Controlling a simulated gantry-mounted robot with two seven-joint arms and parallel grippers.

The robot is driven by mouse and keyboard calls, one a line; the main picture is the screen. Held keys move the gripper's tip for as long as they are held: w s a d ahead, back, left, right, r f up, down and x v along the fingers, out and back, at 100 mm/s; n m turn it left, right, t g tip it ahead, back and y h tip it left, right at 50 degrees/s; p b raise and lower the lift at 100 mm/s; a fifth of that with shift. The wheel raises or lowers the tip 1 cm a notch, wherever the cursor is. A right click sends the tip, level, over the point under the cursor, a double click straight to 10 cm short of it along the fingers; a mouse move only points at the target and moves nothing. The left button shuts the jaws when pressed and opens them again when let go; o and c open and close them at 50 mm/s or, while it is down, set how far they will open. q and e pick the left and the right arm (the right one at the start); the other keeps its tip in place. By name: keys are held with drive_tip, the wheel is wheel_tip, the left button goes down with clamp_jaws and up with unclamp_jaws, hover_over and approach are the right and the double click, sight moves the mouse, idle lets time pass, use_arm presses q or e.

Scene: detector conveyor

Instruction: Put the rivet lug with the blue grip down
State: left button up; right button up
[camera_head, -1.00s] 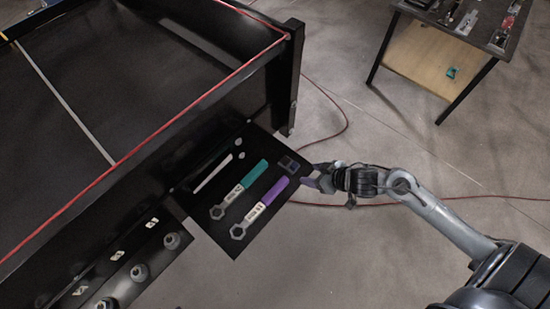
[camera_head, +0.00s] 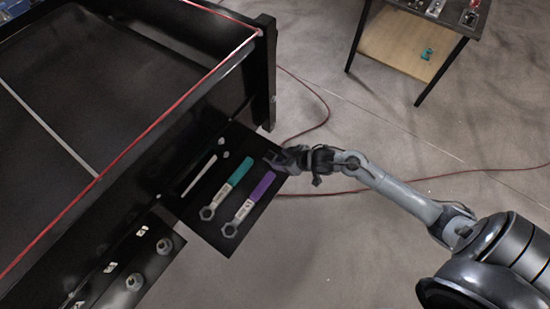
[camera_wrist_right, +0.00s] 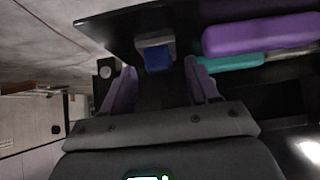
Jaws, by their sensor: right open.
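The rivet lug, a small grey block with a blue grip (camera_wrist_right: 158,58), sits at the near end of the black tray in the right wrist view. It lies between my right gripper's fingertips, with gaps on both sides. My right gripper (camera_wrist_right: 160,82) is open, with purple-grey fingers. In the head view my right gripper (camera_head: 276,160) is at the right corner of the black tray (camera_head: 222,242) and mostly hides the lug. My left gripper is not in view.
A purple-handled wrench (camera_head: 262,185) and a teal-handled wrench (camera_head: 240,172) lie on the tray beside the gripper, with a thin white rod (camera_head: 199,175) further left. The black conveyor (camera_head: 120,90) with a red edge is behind. Metal knobs (camera_head: 134,282) sit on the panel at lower left.

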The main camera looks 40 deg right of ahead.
drive_tip(key=shift+w+a+f, duration=0.15)
drive_tip(key=shift+w+f, duration=0.3)
drive_tip(key=c, duration=1)
clamp_jaws()
drive_tip(key=shift+r, duration=0.15)
